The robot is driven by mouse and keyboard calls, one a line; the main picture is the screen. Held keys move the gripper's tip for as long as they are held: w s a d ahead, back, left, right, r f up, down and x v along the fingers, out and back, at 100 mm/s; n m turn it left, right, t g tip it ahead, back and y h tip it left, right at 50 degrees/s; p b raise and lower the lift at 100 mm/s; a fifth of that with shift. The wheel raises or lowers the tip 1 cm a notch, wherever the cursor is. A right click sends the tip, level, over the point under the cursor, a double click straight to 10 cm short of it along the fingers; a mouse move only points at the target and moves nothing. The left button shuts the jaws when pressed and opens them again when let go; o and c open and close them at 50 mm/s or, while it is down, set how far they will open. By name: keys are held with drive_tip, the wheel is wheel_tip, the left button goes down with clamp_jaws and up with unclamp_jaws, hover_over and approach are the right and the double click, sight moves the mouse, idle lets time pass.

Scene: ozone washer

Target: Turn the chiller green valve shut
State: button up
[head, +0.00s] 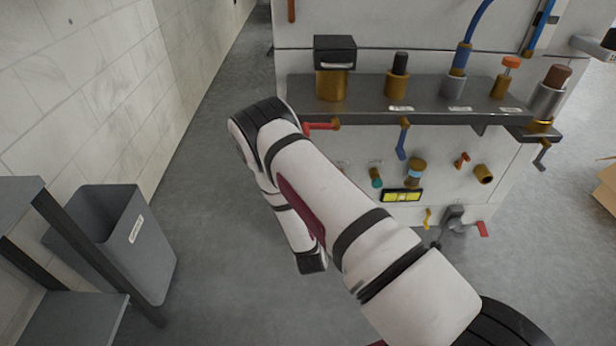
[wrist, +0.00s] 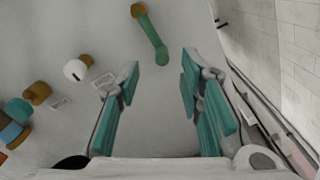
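The green valve shows in the wrist view as a green lever (wrist: 151,36) on a brass hub at the top of the picture, against a pale panel. The lever slants down to the right from the hub, and its free end hangs toward the gap between my fingertips. My gripper (wrist: 160,82) is open, with one teal-padded finger on each side of that gap. Nothing is between the pads, and the lever appears apart from them. In the head view I cannot make out this lever or my fingers; my own arm covers part of the panel.
The white machine (head: 460,150) carries a dark shelf (head: 430,105) with several brass fittings. A grey bin (head: 120,240) stands by the tiled wall. Floor between is clear.

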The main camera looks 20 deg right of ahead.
drive_tip(key=v, duration=0.5)
drive_tip(key=shift+s+a, duration=0.15)
drive_tip(key=shift+s, duration=0.15)
